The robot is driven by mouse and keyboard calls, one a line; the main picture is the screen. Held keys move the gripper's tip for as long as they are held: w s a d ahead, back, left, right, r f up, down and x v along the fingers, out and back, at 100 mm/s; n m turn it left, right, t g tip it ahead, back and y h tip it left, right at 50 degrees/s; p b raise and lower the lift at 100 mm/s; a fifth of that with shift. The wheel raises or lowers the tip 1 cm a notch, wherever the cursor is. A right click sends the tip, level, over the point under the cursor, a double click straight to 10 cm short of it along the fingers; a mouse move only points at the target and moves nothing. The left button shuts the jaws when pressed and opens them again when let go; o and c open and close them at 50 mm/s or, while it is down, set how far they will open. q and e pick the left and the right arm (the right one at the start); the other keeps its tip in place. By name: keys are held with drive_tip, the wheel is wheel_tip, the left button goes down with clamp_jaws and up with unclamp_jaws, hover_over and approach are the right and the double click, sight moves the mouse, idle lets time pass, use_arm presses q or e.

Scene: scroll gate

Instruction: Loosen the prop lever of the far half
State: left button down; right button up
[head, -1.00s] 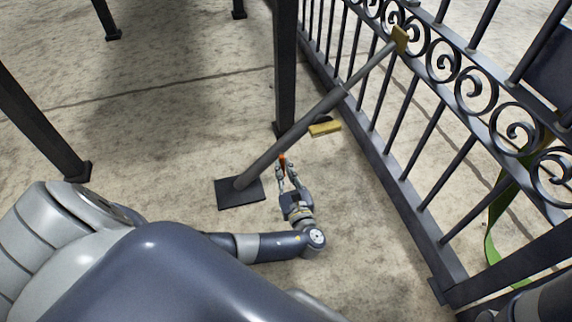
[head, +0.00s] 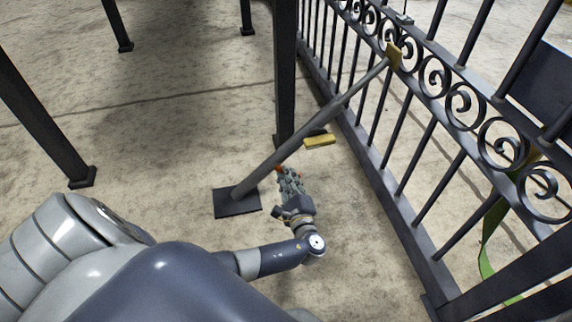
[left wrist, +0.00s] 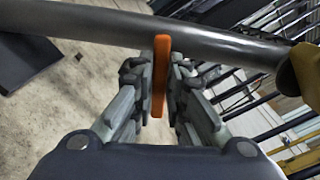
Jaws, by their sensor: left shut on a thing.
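A grey prop bar (head: 298,138) slants up from a dark base plate (head: 238,202) on the ground to a tan bracket (head: 393,55) on the gate. Its orange lever (head: 279,168) sticks out low on the bar, mostly hidden by my fingers. In the left wrist view the lever (left wrist: 161,75) stands upright between the fingers, overlapping the bar (left wrist: 220,42). My left gripper (head: 285,173) is shut on the lever, just right of the bar. My right gripper is not in view.
The black scrollwork gate (head: 435,80) runs along the right. A dark post (head: 286,75) stands behind the bar, with a yellow block (head: 320,140) near its foot. A green strip (head: 487,240) hangs beyond the gate. Concrete at left is mostly open between posts.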

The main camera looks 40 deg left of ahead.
use_arm(q)
drive_tip(key=shift+w+r+n+b, duration=0.1)
drive_tip(key=shift+r+n+b, duration=0.15)
drive_tip(key=shift+n, duration=0.7)
drive_tip(key=shift+w+r+n+b, duration=0.15)
drive_tip(key=shift+r+n, duration=0.1)
drive_tip(key=shift+n, duration=0.65)
drive_tip(key=shift+r+n+b, duration=0.2)
drive_tip(key=shift+r+n, duration=0.05)
drive_tip(key=shift+n, duration=0.7)
drive_tip(key=shift+r, duration=0.1)
drive_tip(key=c, duration=1.6)
unclamp_jaws()
drive_tip(key=shift+d, duration=0.1)
